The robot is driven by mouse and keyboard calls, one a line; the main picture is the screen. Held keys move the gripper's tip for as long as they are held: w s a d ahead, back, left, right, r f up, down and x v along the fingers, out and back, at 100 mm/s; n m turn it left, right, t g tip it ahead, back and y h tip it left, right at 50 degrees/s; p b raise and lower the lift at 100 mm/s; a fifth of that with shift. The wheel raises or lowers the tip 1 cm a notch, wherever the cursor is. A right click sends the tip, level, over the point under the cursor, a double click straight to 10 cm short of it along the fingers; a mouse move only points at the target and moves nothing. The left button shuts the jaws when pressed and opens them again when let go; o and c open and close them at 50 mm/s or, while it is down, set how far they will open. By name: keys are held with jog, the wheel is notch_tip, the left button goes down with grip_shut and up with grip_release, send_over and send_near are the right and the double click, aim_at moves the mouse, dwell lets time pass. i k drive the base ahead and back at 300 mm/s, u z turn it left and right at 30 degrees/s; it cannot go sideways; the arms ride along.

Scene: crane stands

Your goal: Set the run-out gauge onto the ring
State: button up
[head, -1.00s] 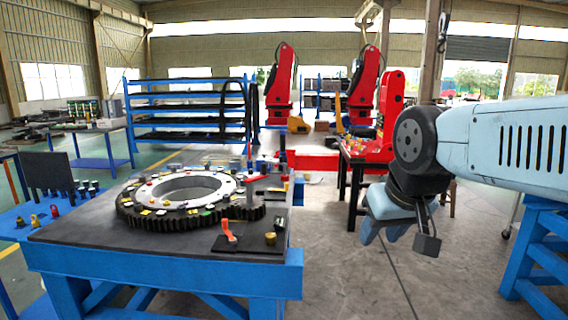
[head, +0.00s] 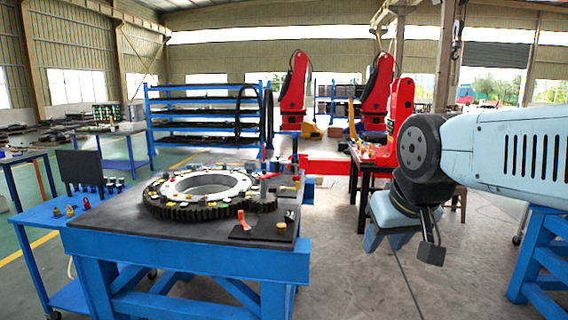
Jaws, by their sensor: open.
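The ring (head: 195,213), a dark toothed gear with a pale inner band, lies flat on a dark-topped blue table in the head view. Small coloured pieces sit around its top. At the table's front right corner, a dark mat (head: 262,231) carries an upright orange piece (head: 243,220) and a small dark knob with a yellowish top (head: 281,227). I cannot tell which piece is the run-out gauge. My gripper (head: 385,241) hangs to the right of the table, pale blue fingers downward, open and empty, well apart from the ring.
The blue table (head: 190,246) stands front left. A lower blue side table (head: 62,232) holds small coloured fittings at left. Red machines (head: 293,95) and a blue rack (head: 205,115) stand behind. The floor (head: 360,285) right of the table is clear.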

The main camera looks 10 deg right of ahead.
aim_at(285, 162)
jog(key=u, duration=0.05)
jog(key=i, duration=0.95)
jog(key=z, duration=0.05)
jog(key=k, duration=0.6)
jog(key=z, duration=0.5)
jog(key=i, duration=0.95)
jog(key=z, duration=0.75)
jog(key=i, duration=1.2)
jog(key=u, duration=0.4)
jog(key=i, duration=0.95)
jog(key=u, duration=0.8)
